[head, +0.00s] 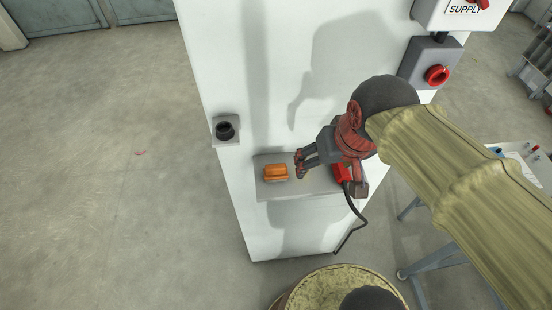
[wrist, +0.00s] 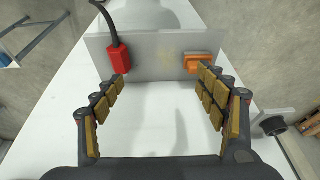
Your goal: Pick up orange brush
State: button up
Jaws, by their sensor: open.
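The orange brush (head: 276,173) lies on the left part of a small grey shelf (head: 275,191) on the white cabinet. My gripper (head: 300,163) is just right of the brush in the head view, with its fingers apart and nothing between them. In the wrist view the brush (wrist: 199,62) shows beyond the tips of the right finger, which hides part of it. The open fingers (wrist: 163,82) point toward the grey shelf (wrist: 150,62), and the brush is outside the gap between them, to the right.
A red device (head: 342,173) with a black cable is on the shelf's right part; it shows near the left finger in the wrist view (wrist: 118,59). A black knob (head: 225,130) juts from the cabinet left of the shelf. A red rotary switch (head: 437,75) is higher up.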

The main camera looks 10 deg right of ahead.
jog(key=w+a+f+g, duration=0.2)
jog(key=w+a, duration=0.3)
jog(key=w, duration=0.1)
jog(key=g, duration=0.2)
send_over(276, 166)
notch_tip(276, 166, down, 4)
jog(key=shift+w+a+f, duration=0.15)
notch_tip(276, 166, down, 2)
jog(key=shift+f, duration=0.1)
jog(key=shift+s+f+p, duration=0.2)
jog(key=shift+f+p, duration=0.85)
jog(key=shift+f, duration=1.75)
jog(key=shift+c, duration=0.9)
jog(key=c, duration=1.1)
jog(key=shift+r, duration=0.1)
